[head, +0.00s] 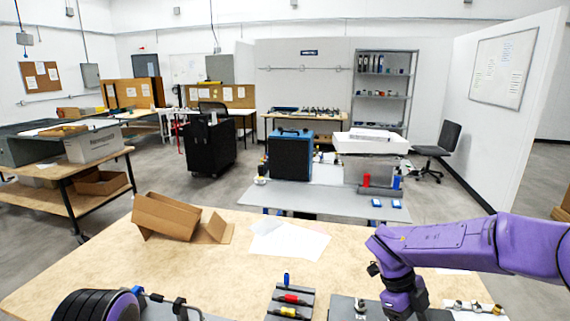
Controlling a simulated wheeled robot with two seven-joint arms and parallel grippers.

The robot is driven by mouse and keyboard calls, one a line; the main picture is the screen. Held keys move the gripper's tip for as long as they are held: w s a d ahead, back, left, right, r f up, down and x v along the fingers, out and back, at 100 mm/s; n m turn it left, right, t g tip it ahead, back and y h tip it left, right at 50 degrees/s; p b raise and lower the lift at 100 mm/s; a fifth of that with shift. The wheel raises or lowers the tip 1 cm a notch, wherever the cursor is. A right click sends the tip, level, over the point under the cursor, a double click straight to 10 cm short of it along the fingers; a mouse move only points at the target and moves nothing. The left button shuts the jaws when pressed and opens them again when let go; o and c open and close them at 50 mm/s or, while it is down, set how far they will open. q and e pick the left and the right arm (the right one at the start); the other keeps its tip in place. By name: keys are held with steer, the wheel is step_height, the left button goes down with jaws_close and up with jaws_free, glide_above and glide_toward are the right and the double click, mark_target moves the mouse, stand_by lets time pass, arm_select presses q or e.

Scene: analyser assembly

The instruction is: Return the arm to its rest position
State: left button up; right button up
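My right arm is purple and comes in from the right edge of the head view. Its wrist bends down to my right gripper (405,304) at the bottom edge, over the near workbench (210,262). The gripper's fingertips are not clear, so I cannot tell whether it is open or holds anything. A ribbed black and purple part at the bottom left looks like part of my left arm.
A dark rack (275,304) with blue, red and yellow handled pieces lies left of my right gripper. A grey plate (341,308) is beside it, and metal fittings (477,307) lie to the right. A cardboard box (168,215) and white papers (290,242) lie farther back.

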steer(key=s+d+f+n+t+h, duration=0.3)
steer(key=d+f+n+h, duration=0.15)
steer(key=f, duration=0.35)
steer(key=s+d+f+n+t+h, duration=0.3)
steer(key=d+f+n, duration=0.2)
steer(key=f+n, duration=0.15)
steer(key=s+a+f+n+t+y+b, duration=0.1)
steer(key=s+a+f+n+y, duration=0.3)
steer(key=s+f+n, duration=0.45)
steer(key=s+a+f+n+y, duration=0.3)
steer(key=s+f+y, duration=0.15)
steer(key=s, duration=0.75)
arm_select(q)
step_height(320, 180, down, 12)
steer(key=b, duration=1)
steer(key=shift+w+r, duration=0.15)
steer(key=shift+r, duration=0.05)
arm_select(e)
step_height(320, 180, down, 11)
steer(key=shift+w, duration=0.2)
arm_select(q)
steer(key=shift+a, duration=0.1)
